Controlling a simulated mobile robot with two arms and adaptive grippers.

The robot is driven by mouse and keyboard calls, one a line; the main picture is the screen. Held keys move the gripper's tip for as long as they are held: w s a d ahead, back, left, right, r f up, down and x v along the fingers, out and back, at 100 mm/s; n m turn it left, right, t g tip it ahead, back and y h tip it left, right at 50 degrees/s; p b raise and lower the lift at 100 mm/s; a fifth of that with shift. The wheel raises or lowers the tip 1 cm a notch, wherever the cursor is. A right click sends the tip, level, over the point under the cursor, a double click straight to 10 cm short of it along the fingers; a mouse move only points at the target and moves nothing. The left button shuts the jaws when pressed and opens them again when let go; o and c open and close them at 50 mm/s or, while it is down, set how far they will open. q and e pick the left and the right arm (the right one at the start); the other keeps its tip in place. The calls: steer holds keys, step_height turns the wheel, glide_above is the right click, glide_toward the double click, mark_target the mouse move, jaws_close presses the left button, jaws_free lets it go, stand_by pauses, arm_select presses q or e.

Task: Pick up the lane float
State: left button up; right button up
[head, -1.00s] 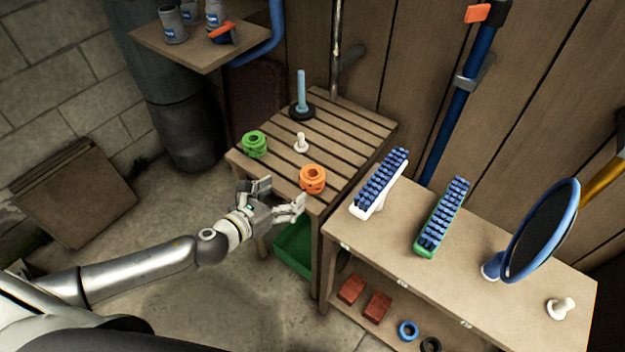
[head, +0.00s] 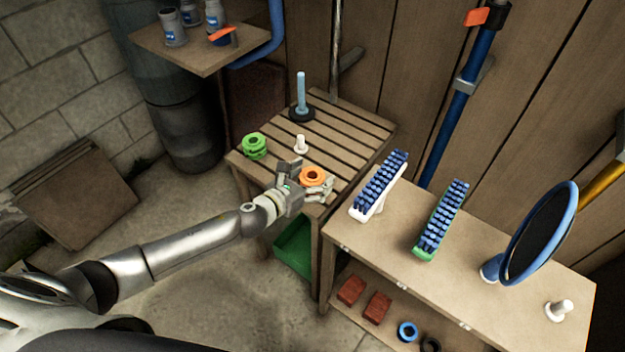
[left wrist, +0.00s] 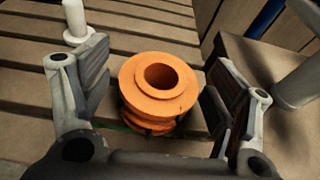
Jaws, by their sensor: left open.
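An orange lane float (head: 313,175), a ringed spool with a hole in its top, stands upright on the slatted wooden table (head: 345,129) near its front corner. It also shows in the left wrist view (left wrist: 158,88). A green lane float (head: 255,146) stands on the same table at the left. My left gripper (head: 308,180) is open. Its two fingers sit on either side of the orange float, with a gap showing on each side in the left wrist view (left wrist: 158,100). The lower part of the orange float is partly hidden by the gripper in the head view. My right gripper is out of view.
A white peg (head: 300,144) and a blue post on a dark base (head: 301,103) stand behind the floats. The bench (head: 395,235) at right holds a white-backed brush (head: 379,186), a green-backed brush (head: 442,220) and a round blue-rimmed mirror-like disc (head: 541,232). A green bin (head: 293,248) sits below.

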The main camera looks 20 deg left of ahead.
arm_select(q)
steer(key=shift+w, duration=0.2)
steer(key=c, duration=1.1)
